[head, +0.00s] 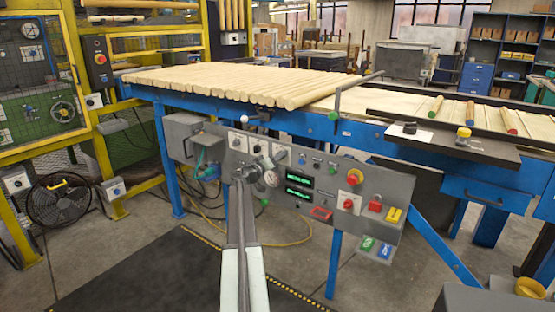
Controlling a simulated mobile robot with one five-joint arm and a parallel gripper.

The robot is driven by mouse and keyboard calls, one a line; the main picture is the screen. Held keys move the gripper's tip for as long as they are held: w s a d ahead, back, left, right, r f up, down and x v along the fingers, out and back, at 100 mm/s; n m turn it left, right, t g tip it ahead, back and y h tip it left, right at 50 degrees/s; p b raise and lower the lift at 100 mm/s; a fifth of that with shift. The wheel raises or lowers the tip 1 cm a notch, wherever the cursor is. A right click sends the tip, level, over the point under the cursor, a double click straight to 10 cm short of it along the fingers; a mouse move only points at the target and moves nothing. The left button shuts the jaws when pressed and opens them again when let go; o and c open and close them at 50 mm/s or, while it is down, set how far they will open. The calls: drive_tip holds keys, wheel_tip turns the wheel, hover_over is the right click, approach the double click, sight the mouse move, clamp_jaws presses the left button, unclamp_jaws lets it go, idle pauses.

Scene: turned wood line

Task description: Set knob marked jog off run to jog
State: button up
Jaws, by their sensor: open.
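A grey control panel (330,172) hangs on the front of the blue roller table. Its upper left carries a row of small rotary knobs on pale plates: a left knob (235,141), a middle knob (256,148) and a right knob (280,155). Their markings are too small to read, so I cannot tell which one is marked jog off run or where it points. My gripper (262,172) is open in front of the panel, just below the middle and right knobs. It hides part of the panel there. I cannot tell whether it touches anything.
Right of my gripper are green displays (298,188), a red mushroom button (352,180) and a red square button (375,202). A white-ball lever (244,117) stands above the knobs. Wooden rods (240,82) cover the table. A dark mat (190,270) lies below.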

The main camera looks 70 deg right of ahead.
clamp_jaws()
drive_tip(key=shift+n, duration=0.3)
drive_tip(key=n, duration=0.8)
drive_tip(key=shift+a, duration=0.1)
drive_tip(key=shift+n, duration=0.3)
idle(0.4)
unclamp_jaws()
